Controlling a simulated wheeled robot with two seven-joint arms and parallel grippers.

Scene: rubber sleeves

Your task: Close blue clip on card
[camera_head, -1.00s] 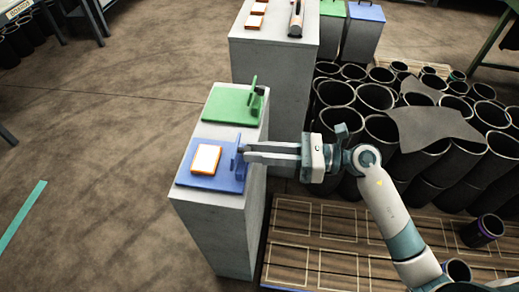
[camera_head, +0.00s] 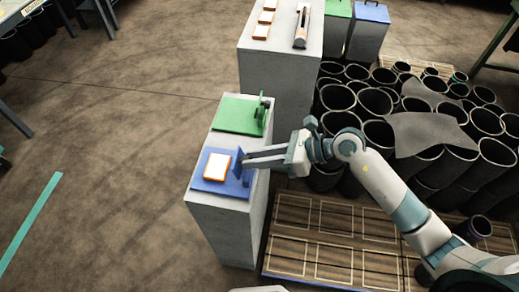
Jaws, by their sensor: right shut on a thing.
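The blue clip's board (camera_head: 218,188) lies on top of a grey pedestal, with a white card with an orange edge (camera_head: 215,166) flat on it. The clip's blue upright flap (camera_head: 238,163) stands at the board's right side, tilted up and apart from the card. My right gripper (camera_head: 244,161) reaches in from the right with its fingertips at the flap, shut on it. My left gripper is not in view.
A green clip board (camera_head: 238,115) with a raised clip lies behind on the same pedestal. A taller grey pedestal (camera_head: 275,75) behind holds several cards and a tool. Black rubber sleeves (camera_head: 435,160) crowd the right. A wooden pallet (camera_head: 335,240) lies below my arm.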

